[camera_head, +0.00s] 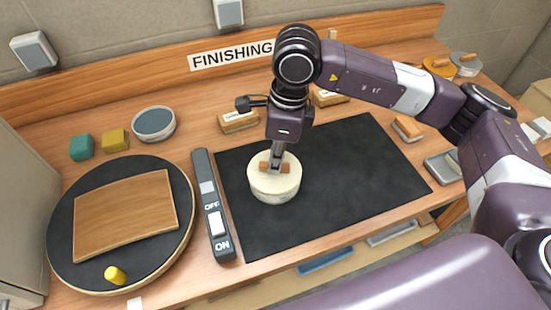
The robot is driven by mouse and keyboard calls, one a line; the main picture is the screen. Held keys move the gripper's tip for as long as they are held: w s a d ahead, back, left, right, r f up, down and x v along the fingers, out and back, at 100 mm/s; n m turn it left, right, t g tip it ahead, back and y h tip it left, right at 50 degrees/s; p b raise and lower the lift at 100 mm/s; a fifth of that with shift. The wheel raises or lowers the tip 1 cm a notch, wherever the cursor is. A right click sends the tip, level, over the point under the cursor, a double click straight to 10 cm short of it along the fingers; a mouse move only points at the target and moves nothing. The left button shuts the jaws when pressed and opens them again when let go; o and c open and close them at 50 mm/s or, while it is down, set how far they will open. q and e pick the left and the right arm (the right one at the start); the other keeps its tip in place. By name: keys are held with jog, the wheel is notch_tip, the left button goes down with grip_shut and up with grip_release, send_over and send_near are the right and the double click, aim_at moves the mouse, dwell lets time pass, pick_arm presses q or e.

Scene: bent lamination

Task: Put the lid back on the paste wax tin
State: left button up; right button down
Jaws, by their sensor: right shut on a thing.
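My right gripper (276,160) points down over the black mat and is shut on the wooden grip (265,168) of a thick, cream round piece (274,189). This piece has a mottled side; whether it rests on the mat or hangs just above it is unclear. A round tin (153,123) with a pale rim and a dark teal top stands at the back left. I cannot tell whether that teal top is a lid or the tin's contents. No separate lid is clearly recognisable. My left gripper is not in view.
The black mat (345,170) is clear right of the gripper. Left are a long switch bar (213,210) and a turntable (62,261) bearing a curved wooden panel (125,213) and yellow peg (115,275). Wood-topped blocks (238,121) and handled discs (440,67) sit farther back.

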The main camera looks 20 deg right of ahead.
jog(key=shift+b, duration=0.4)
dwell(0.3)
jog(key=c, duration=1.4)
grip_release()
jog(key=shift+r+p, duration=1.55)
jog(key=shift+r, duration=1.95)
jog(key=shift+c, duration=0.3)
grip_shut()
jog(key=shift+f, duration=0.2)
